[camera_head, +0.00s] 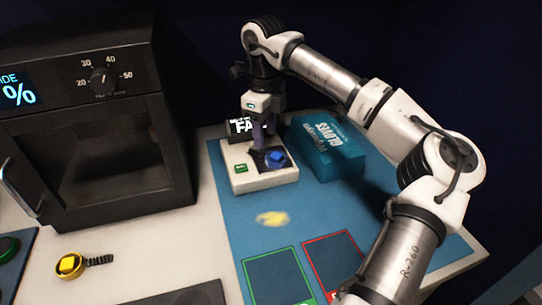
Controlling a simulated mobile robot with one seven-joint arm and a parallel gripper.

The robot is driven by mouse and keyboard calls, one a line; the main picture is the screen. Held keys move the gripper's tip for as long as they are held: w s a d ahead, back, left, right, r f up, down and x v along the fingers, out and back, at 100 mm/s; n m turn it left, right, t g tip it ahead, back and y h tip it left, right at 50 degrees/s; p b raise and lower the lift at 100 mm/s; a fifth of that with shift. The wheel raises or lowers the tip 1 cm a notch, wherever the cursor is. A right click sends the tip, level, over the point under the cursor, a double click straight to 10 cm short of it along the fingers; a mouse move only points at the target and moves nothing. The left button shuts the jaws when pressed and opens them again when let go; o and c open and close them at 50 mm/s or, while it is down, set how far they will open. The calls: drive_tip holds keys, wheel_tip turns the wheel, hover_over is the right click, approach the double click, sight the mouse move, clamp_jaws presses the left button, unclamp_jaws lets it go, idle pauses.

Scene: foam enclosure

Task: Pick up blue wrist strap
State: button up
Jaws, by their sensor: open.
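A small blue item (277,158), which looks like the blue wrist strap, lies on the dark patch on top of a white box-shaped device (262,178). My gripper (264,146) points down right over the device, at the left side of the blue item. Its fingers partly cover the dark patch. The jaws are open, and nothing shows held between them. I cannot tell whether a finger touches the blue item.
A teal glove box (326,146) stands close to the right of the device. A black oven-like cabinet (95,125) stands at the left. A yellow wrist strap (70,265) lies in front of it. Green and red outlined rectangles (277,278) mark the blue mat (235,225).

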sight(265, 153)
drive_tip(key=shift+s+a+f+p, duration=0.1)
drive_tip(key=shift+f+p, duration=0.35)
drive_tip(key=shift+f, duration=0.9)
drive_tip(key=shift+s+f+p, duration=0.1)
drive_tip(key=shift+f+p, duration=0.3)
drive_tip(key=shift+f, duration=0.9)
clamp_jaws()
